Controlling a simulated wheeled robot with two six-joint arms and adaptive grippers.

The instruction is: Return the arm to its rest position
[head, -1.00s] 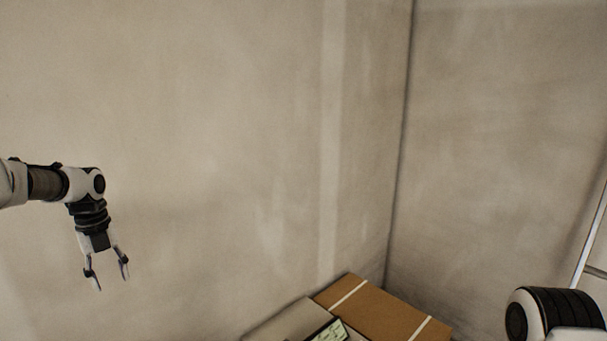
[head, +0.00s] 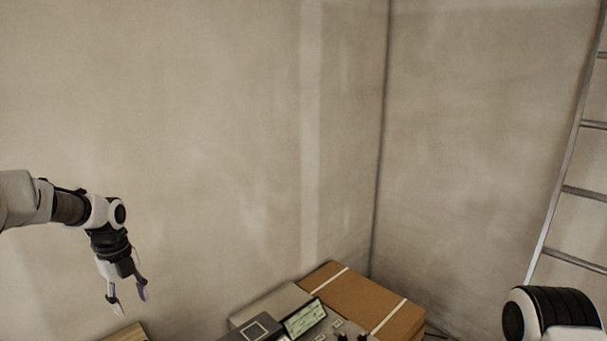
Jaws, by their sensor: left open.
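My left gripper (head: 128,291) hangs from the left arm at the left of the head view, fingers pointing down. Its two fingers are apart and nothing is between them. It is in front of the bare plaster wall, apart from the objects below.
A cardboard box (head: 372,300) with white bands stands in the corner. Beside it are a grey case and a device with a lit greenish screen (head: 305,318). A wooden piece (head: 128,334) shows at the bottom left. A metal ladder (head: 566,190) leans at the right.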

